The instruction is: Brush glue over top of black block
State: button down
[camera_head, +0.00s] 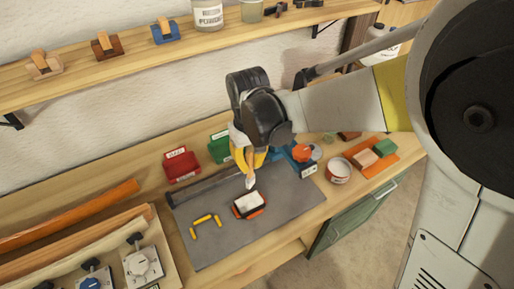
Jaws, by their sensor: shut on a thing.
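A small block (249,204) with dark sides and a white top lies on the grey mat (213,246); orange shows along its lower edge. The white on top looks like glue, but I cannot tell how much it covers. My gripper (251,160) points down above and behind the block, shut on a brush (250,181). Only the brush's pale tip shows clearly, just above the block's far side; whether they touch is unclear. The handle is mostly hidden by the gripper.
Several yellow pieces (203,218) lie left of the block, and a long dark bar (200,186) lies behind. Red (181,166) and green (219,149) bins stand at the back. A white tub (338,169) and an orange tray (379,167) are right. The mat's front is clear.

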jog(key=s+a+f+b, duration=0.1)
jog(key=s+a+f, duration=0.2)
jog(key=f, duration=0.3)
jog(key=shift+s+f+b, duration=0.15)
jog(key=shift+s+b, duration=0.15)
jog(key=shift+s, duration=0.4)
jog(key=shift+a+f+b, duration=0.1)
jog(key=shift+f+b, duration=0.85)
jog(key=shift+f, duration=0.1)
dwell(0.3)
